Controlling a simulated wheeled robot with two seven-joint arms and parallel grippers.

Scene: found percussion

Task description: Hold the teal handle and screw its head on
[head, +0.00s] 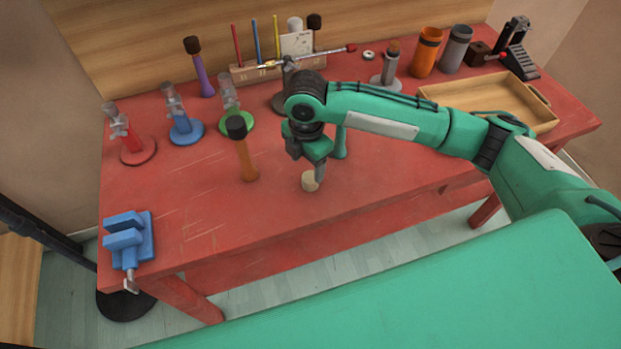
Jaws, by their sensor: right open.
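My right gripper (307,170) points down over the front middle of the red table, its jaws open. A small cream cylindrical head (309,182) sits on the table just under the fingertips. Whether the fingers touch it I cannot tell. My left gripper is not in view.
An orange mallet (244,152) with a black head stands left of the gripper. A blue vise (127,240) sits at the front left corner. Clamp stands (181,125) line the left. A wooden tray (470,98) lies back right. The front middle table is clear.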

